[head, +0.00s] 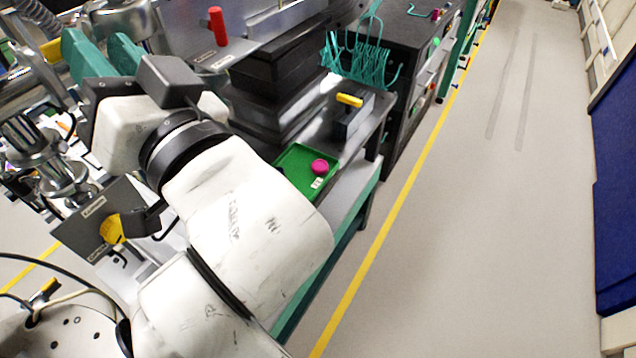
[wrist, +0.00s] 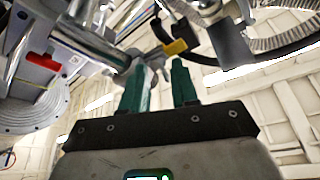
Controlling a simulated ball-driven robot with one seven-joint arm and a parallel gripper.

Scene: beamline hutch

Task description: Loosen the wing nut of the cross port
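My gripper (head: 96,40) is at the upper left of the head view, with two teal fingers reaching in among shiny metal vacuum parts. In the wrist view my gripper (wrist: 157,70) has its fingers clearly apart. A small silvery metal piece (wrist: 151,58) shows by the left fingertip; it may be the wing nut, but I cannot tell for sure, nor whether a finger touches it. Metal chamber parts (head: 125,18) stand just beyond the fingers. In the head view the wing nut cannot be made out; the fingers and metalwork may hide it.
A red handle (head: 217,26) stands on the metalwork to the right of the gripper. A yellow piece (wrist: 175,47) and dark hoses lie near the fingertips. The floor at right is clear.

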